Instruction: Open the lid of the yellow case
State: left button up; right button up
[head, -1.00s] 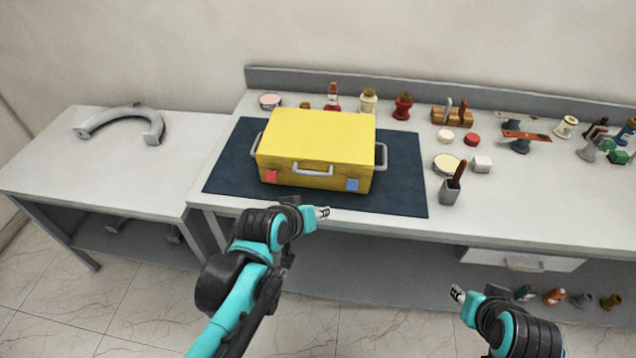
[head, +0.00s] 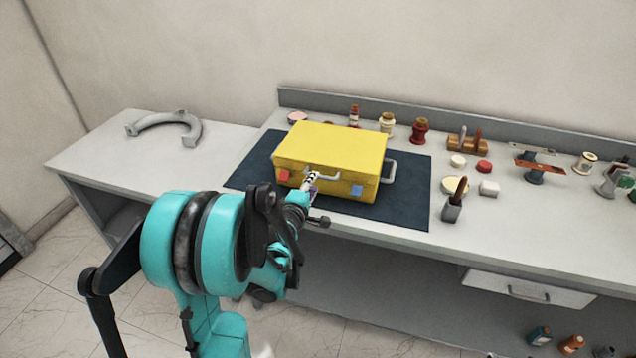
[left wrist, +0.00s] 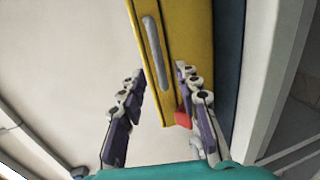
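The yellow case (head: 330,147) stands on a dark blue mat (head: 408,205) with its lid closed. Its front has a grey handle (head: 330,177), a red latch (head: 284,175) and a blue latch (head: 357,191). My left gripper (head: 310,184) is at the case's front, close to the handle. In the left wrist view its fingers (left wrist: 163,76) are apart and empty, with the yellow case (left wrist: 184,30), the handle (left wrist: 156,52) and the red latch (left wrist: 183,118) ahead. I cannot tell whether a finger touches the case. My right gripper is out of view.
A grey curved part (head: 165,120) lies on the left table (head: 115,150). The left table is otherwise clear.

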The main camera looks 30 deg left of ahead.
pick_arm(q)
jog(key=x, duration=0.4)
jog(key=shift+d+b, duration=0.1)
jog(key=shift+b, duration=0.25)
grip_shut()
jog(key=shift+r, duration=0.1)
